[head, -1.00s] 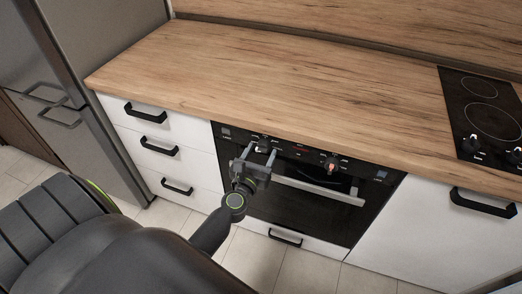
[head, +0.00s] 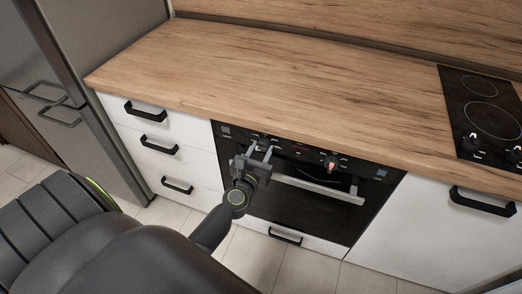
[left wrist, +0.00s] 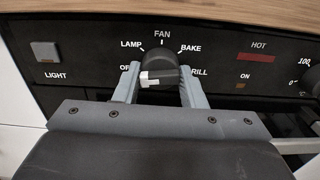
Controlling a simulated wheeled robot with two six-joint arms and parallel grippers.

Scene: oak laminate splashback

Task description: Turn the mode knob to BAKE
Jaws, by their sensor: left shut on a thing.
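The mode knob (left wrist: 160,67) is a round black knob with a raised grip bar on the black oven panel. The labels OFF, LAMP, FAN, BAKE and GRILL run around it, with the BAKE label (left wrist: 191,49) at its upper right. The white mark on the bar is at its left end, on the OFF side. My left gripper (left wrist: 160,77) is shut on the knob, one finger on each side; the fingers partly cover OFF and GRILL. In the head view my left gripper (head: 261,147) is at the oven panel and largely hides the knob. My right gripper is out of view.
The oven door handle (head: 318,190) runs below. A light button (left wrist: 45,52) is left of the mode knob. The wooden worktop (head: 270,80) above is clear left of the hob (head: 488,115).

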